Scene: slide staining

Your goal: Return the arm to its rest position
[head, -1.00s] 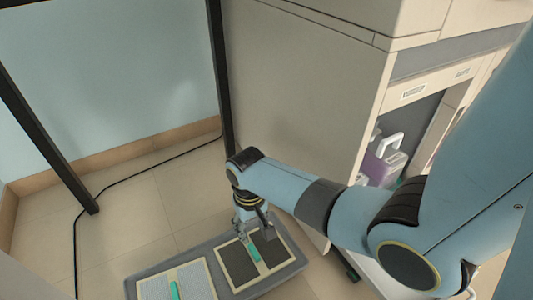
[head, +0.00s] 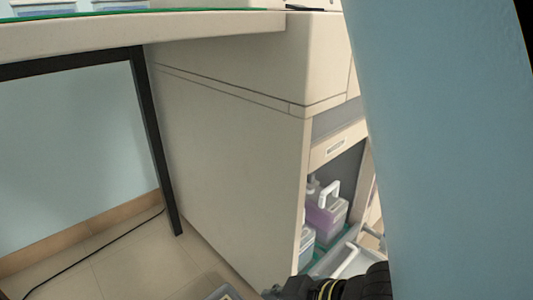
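My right arm is the large blue link (head: 450,150) that fills the right side of the head view. A lower black joint of it (head: 350,288) with a yellow ring shows at the bottom edge. Its gripper is below the picture and hidden. My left arm and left gripper are not in view. A corner of the grey tray (head: 224,293) shows at the bottom edge; the slides on it are out of the picture.
A beige cabinet (head: 230,165) stands in the middle. Its open compartment holds a jug of purple liquid (head: 326,212) and other bottles. A bench top (head: 130,36) with a green edge runs along the top left, on a black leg (head: 158,150). A black cable (head: 95,255) lies on the tiled floor.

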